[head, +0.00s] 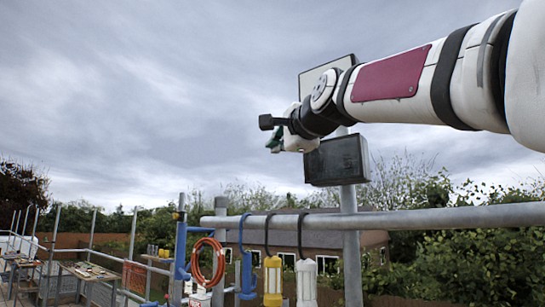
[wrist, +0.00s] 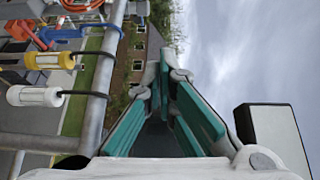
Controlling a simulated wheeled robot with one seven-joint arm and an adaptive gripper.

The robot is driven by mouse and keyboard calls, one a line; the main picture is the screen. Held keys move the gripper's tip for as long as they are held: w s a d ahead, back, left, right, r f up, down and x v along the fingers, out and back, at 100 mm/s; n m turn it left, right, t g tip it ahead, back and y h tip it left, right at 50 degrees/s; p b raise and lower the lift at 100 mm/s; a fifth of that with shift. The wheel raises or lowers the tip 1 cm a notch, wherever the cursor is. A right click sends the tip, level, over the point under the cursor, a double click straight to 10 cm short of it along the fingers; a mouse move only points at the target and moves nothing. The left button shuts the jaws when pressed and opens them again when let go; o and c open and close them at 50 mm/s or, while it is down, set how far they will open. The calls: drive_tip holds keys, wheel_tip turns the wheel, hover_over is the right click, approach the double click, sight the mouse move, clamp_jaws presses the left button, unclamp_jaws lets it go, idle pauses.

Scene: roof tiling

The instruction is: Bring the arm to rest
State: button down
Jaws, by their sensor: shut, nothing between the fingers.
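My arm reaches in from the upper right of the head view, held roughly level above the rail. My gripper (head: 274,142) is at its far end, partly hidden by the wrist. In the wrist view the gripper's teal-padded fingers (wrist: 166,82) converge toward their tips, shut with nothing held. Open sky and distant trees lie beyond the tips. The gripper touches nothing that I can see.
A grey metal rail (head: 440,218) runs below my arm. A yellow lamp (head: 272,281) and a white lamp (head: 306,283) hang from it. A dark box (head: 337,160) on a post stands close to the arm. An orange hose coil (head: 207,262) hangs left.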

drive_tip(key=shift+s+a, duration=0.25)
drive_tip(key=shift+a, duration=0.1)
drive_tip(key=shift+f, duration=0.1)
drive_tip(key=s+d+f+n+g+h+b, duration=0.1)
drive_tip(key=s+d+f+n+g, duration=0.15)
drive_tip(key=f, duration=0.55)
drive_tip(key=s+d+f+n+g+h+b, duration=0.1)
drive_tip(key=s+d+f+n, duration=0.2)
drive_tip(key=f, duration=0.5)
drive_tip(key=s+d+f+n+g+h+b, duration=0.1)
drive_tip(key=s+d+f+g, duration=0.15)
drive_tip(key=d+f, duration=0.45)
drive_tip(key=s+d+f+n+g+h, duration=0.1)
drive_tip(key=s+f+n, duration=0.1)
drive_tip(key=s+f, duration=0.4)
drive_tip(key=s+d+f+n+g+h+b, duration=0.1)
drive_tip(key=s+f, duration=0.5)
drive_tip(key=f, duration=0.7)
drive_tip(key=s+d+f+n+g+h+b, duration=0.1)
drive_tip(key=s+d+f+n+g, duration=0.1)
drive_tip(key=s+f, duration=0.4)
wheel_tip(320, 180, down, 5)
drive_tip(key=shift+s+d+r+n+g, duration=0.15)
drive_tip(key=shift+s+d+n+g, duration=0.15)
drive_tip(key=shift+n+g, duration=0.6)
drive_tip(key=shift+n+t, duration=0.25)
drive_tip(key=shift+t, duration=0.05)
